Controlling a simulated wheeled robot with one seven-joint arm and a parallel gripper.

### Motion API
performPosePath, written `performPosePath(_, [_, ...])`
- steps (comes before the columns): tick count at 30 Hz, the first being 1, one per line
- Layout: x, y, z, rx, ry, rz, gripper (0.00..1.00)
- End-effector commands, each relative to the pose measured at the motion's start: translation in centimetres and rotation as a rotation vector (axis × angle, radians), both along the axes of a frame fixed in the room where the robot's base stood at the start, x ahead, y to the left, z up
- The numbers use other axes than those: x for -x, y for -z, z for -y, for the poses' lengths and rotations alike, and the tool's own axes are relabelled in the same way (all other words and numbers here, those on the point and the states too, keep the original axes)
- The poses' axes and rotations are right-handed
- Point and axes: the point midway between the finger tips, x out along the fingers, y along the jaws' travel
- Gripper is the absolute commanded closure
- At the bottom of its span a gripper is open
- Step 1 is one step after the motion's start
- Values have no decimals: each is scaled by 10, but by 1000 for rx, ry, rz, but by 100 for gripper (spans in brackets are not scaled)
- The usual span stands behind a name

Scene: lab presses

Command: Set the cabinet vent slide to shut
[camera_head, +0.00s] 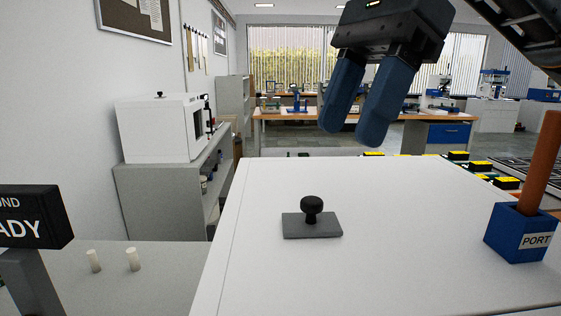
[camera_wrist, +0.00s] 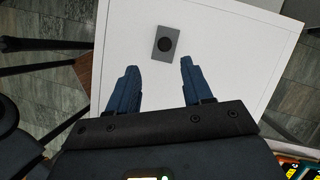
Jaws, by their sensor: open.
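The vent slide is a grey rectangular plate (camera_head: 311,227) with a round black knob (camera_head: 311,206) on the white top of the cabinet (camera_head: 420,200). In the wrist view the plate (camera_wrist: 158,55) and knob (camera_wrist: 165,44) lie beyond my fingertips, roughly between their lines. My gripper (camera_head: 352,138) has two blue fingers, apart and empty, in the air above the cabinet top. It also shows in the wrist view (camera_wrist: 158,65). It does not touch the knob. No vent opening shows around the plate, so I cannot tell the slide's setting.
A blue block labelled PORT (camera_head: 520,233) with an upright brown bar (camera_head: 541,160) stands at the cabinet's right. A black sign (camera_head: 35,216) and two small pale cylinders (camera_head: 132,259) are at the left. The cabinet top around the knob is clear.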

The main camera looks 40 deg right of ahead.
Motion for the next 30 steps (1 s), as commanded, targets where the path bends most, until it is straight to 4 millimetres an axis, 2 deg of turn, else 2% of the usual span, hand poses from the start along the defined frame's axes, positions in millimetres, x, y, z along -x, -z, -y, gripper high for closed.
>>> performPosePath(5, [0, 6, -1, 9, 1, -2, 50])
performPosePath(18, [-5, 62, -24, 7, 1, -2, 50])
performPosePath(23, [-6, 71, -28, 8, 1, -1, 50])
performPosePath(30, [-6, 72, -28, 7, 2, 0, 50])
